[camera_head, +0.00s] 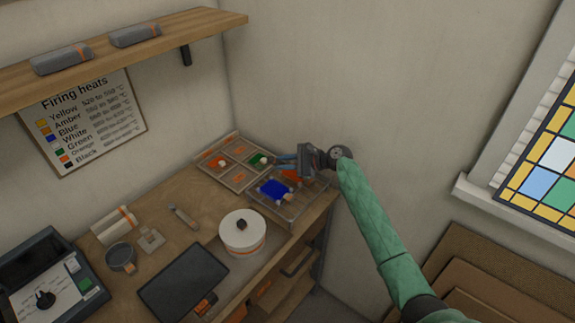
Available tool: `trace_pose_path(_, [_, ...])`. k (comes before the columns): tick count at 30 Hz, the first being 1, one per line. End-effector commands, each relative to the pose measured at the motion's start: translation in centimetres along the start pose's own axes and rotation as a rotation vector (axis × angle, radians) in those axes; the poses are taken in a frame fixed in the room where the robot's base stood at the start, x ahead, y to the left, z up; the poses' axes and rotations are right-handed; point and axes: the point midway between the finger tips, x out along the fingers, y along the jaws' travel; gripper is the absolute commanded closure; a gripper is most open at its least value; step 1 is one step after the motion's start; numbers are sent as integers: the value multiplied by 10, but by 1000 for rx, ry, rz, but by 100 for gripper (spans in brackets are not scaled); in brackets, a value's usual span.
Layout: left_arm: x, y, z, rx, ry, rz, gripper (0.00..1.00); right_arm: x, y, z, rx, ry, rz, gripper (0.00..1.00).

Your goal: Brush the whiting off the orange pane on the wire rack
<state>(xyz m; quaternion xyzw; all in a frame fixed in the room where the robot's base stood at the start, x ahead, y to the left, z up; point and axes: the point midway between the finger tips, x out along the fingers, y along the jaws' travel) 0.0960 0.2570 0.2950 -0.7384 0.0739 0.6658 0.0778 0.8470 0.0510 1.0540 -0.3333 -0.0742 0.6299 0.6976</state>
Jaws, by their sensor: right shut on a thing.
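The orange pane (292,176) lies on the wire rack (294,212) at the right end of the bench, partly covered by my right gripper. A blue pane (271,189) lies beside it on the same rack. My right gripper (283,163) is over the back of the rack, close to the orange pane, with its arm coming in from the right. It is shut on a slim thing, probably the brush, mostly hidden. Whether it touches the pane, and how much whiting is there, I cannot tell. My left gripper is out of view.
A divided tray (240,183) with orange and green pieces is left of the rack, against the wall. A white lidded pot (242,234) stands in front. A dark flat panel (183,283) and a control box (45,283) are further left. A shelf (150,42) overhangs the bench.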

Motion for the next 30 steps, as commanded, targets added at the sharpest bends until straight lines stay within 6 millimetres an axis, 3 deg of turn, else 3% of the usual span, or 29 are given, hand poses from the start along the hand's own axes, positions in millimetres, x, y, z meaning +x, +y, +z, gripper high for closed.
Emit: trace_pose_path(30, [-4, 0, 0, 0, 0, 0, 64, -42, 24, 0, 2, 1, 1, 100])
